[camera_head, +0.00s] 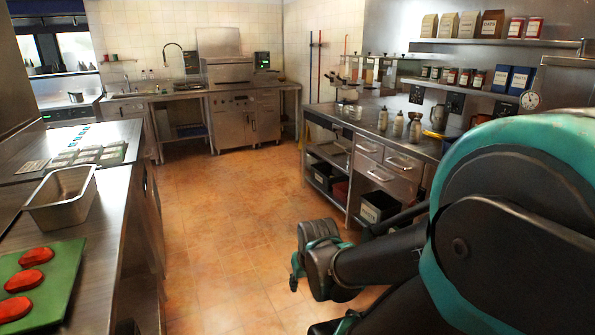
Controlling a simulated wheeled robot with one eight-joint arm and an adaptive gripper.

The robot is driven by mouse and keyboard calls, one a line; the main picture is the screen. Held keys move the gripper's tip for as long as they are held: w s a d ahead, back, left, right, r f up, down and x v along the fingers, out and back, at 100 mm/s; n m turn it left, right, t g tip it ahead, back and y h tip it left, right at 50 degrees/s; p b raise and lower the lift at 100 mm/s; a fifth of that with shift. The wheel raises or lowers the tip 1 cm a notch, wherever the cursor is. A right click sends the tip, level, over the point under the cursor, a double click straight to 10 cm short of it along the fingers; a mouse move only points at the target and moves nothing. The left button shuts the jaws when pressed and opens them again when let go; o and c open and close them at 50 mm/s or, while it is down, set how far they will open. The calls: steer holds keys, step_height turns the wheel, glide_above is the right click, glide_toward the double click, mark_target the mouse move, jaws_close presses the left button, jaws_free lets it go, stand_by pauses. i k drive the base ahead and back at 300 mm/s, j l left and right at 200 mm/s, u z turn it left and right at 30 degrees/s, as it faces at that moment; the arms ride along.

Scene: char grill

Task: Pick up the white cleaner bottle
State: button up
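Several small bottles stand upright on the right steel counter (432,148): one pale, slim bottle (383,119), another (398,125) and a third with a pale top (415,128). They are too small for me to tell which, if any, is the white cleaner bottle. My arm fills the lower right and hides part of this counter. The end of my arm, with my gripper (296,268), hangs low over the floor, in front of the right counter and well away from the bottles. Its fingers are not clear enough to show whether they are open or shut.
The tiled floor (222,235) between the counters is clear. The left counter (108,215) holds a metal pan (62,196) and a green board (62,262) with red slices. Shelves (470,92) with bags and jars hang above the right counter. A steel appliance (235,122) stands at the back.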

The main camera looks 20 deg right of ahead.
mark_target(415, 125)
steer(key=i+l, duration=0.1)
steer(key=l, duration=0.35)
steer(key=i+l, duration=0.1)
steer(key=l, duration=0.3)
steer(key=l+z, duration=0.15)
steer(key=z, duration=1.5)
steer(key=i+j+u, duration=0.6)
steer(key=k+j, duration=0.05)
